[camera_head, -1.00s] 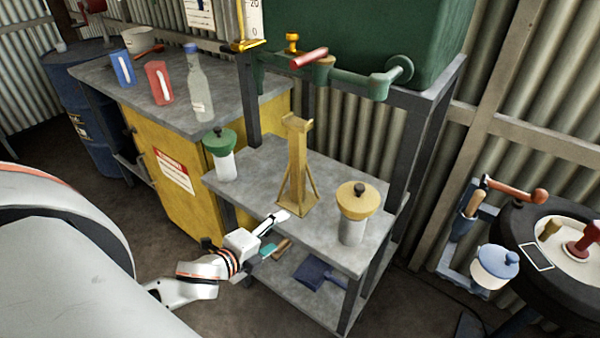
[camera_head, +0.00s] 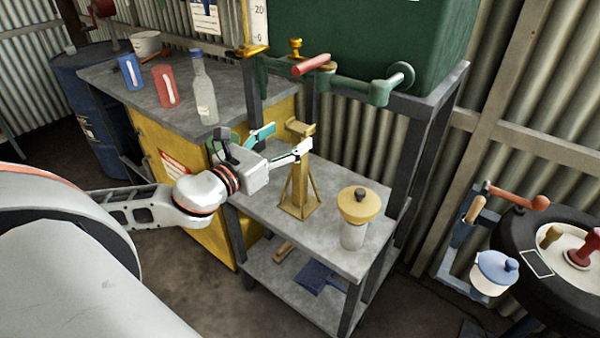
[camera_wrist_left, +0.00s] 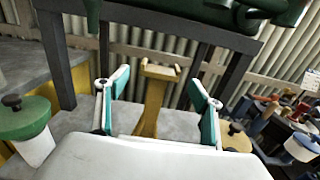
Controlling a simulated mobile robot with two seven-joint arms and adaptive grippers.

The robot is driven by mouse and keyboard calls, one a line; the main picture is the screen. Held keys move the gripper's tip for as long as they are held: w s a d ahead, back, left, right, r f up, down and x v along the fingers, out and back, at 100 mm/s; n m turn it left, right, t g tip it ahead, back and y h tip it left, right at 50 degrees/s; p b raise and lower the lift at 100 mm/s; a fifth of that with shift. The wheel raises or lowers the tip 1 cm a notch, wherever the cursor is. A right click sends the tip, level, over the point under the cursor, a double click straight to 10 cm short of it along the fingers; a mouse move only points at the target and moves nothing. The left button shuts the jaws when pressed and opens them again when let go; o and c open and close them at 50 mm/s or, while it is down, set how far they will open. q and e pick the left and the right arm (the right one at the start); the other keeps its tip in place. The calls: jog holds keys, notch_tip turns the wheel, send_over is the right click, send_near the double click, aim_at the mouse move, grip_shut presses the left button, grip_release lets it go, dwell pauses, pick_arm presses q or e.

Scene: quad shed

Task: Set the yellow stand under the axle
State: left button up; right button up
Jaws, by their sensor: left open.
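The yellow stand (camera_head: 298,185) is upright on the grey upper shelf of the metal rack, with a flared foot and a forked top. My left gripper (camera_head: 286,141) is open beside the upper part of the stand, coming from the left. In the left wrist view, the stand (camera_wrist_left: 152,98) shows beyond and between the two open teal-padded fingers (camera_wrist_left: 160,90), and neither finger visibly grips it. I cannot make out an axle in these views. My right gripper is not in view.
A yellow-lidded jar (camera_head: 355,225) stands right of the stand. A green-lidded jar (camera_wrist_left: 28,125) is left of it, mostly hidden in the head view. The rack shelf (camera_head: 335,250) has bare room at the front. A green tank (camera_head: 375,40) with pipework hangs above.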

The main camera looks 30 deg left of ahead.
aim_at(294, 131)
pick_arm(q)
jog(key=shift+w+d+f, duration=0.1)
jog(key=shift+w, duration=1.35)
jog(key=shift+w+d+f, duration=0.1)
jog(key=shift+w, duration=1.3)
grip_shut()
jog(key=shift+r, duration=0.25)
